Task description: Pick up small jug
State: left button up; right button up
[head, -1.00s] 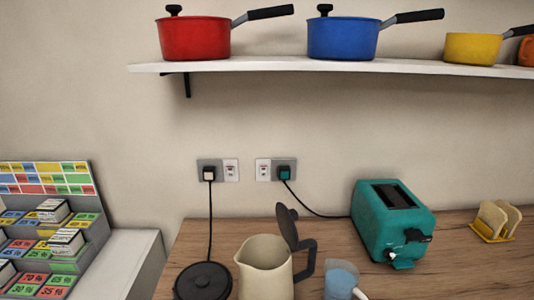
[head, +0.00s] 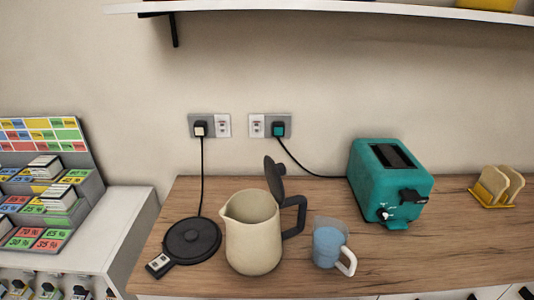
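A small blue jug (head: 327,247) with a white handle stands on the wooden counter, just right of a larger cream jug. The cream jug (head: 252,234) is a kettle-like vessel with a dark handle and its dark lid raised open. Its round black base (head: 191,240) lies on the counter to its left. Neither of my grippers is in the head view.
A teal toaster (head: 390,183) stands behind and right of the blue jug, with a toast rack (head: 497,187) further right. The wooden counter (head: 440,255) is clear at the front right. A shelf (head: 330,8) crosses the top. A display stand (head: 45,190) is at the left.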

aim_at(329, 238)
jog(key=i+l+u, duration=0.1)
jog(key=l+u, duration=0.3)
jog(key=l, duration=0.3)
jog(key=l+u, duration=0.45)
jog(key=l, duration=0.25)
